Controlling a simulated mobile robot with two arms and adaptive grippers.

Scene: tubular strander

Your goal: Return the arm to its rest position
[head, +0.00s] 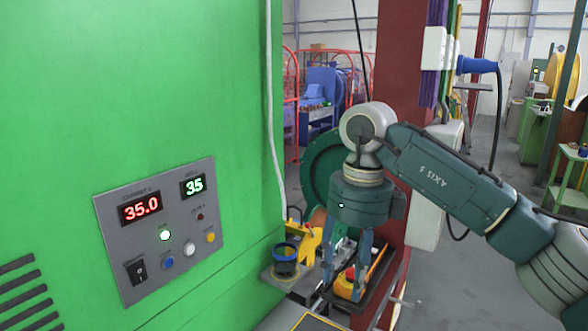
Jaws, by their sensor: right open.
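My right arm comes in from the right, with its forearm raised and its wrist bent so the hand points down. My right gripper (344,284) hangs in front of the dark red column. Its two blue-grey fingers are apart, and I see no object held between them. The fingertips are close in the picture to a yellow and orange device with a red part (346,287); I cannot tell whether they touch it. My left gripper is out of view.
A green cabinet (120,90) fills the left, with a grey control panel (160,228) reading 35.0 and 35. A dark red column (400,75) carries white sockets and a blue plug (477,66). A blue-rimmed black cup (285,258) stands beside the cabinet. Open floor lies at right.

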